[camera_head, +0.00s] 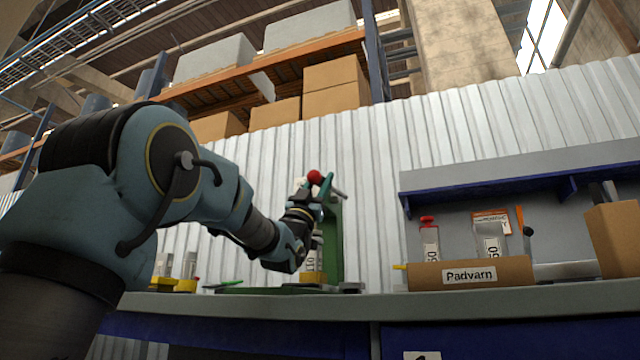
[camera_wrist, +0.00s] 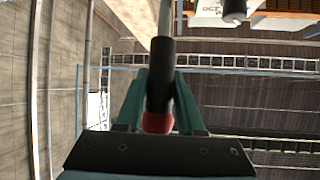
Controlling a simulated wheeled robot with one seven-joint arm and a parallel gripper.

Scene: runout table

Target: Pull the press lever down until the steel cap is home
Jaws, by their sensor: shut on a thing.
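The press lever shows in the wrist view as a pale rod with a black grip (camera_wrist: 162,52) and a red knob (camera_wrist: 157,123) at its end. My gripper (camera_wrist: 161,85) is shut on the black grip, with one teal finger on each side. In the head view my gripper (camera_head: 322,187) is high at the front of the green press (camera_head: 334,240), with the red knob (camera_head: 314,177) beside the fingers. A labelled bottle-like part (camera_head: 312,260) stands in the press, partly behind my wrist. I cannot make out the steel cap.
The press stands on a grey bench (camera_head: 480,301). Small yellow-based items (camera_head: 186,284) stand to the left. A white corrugated wall is behind.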

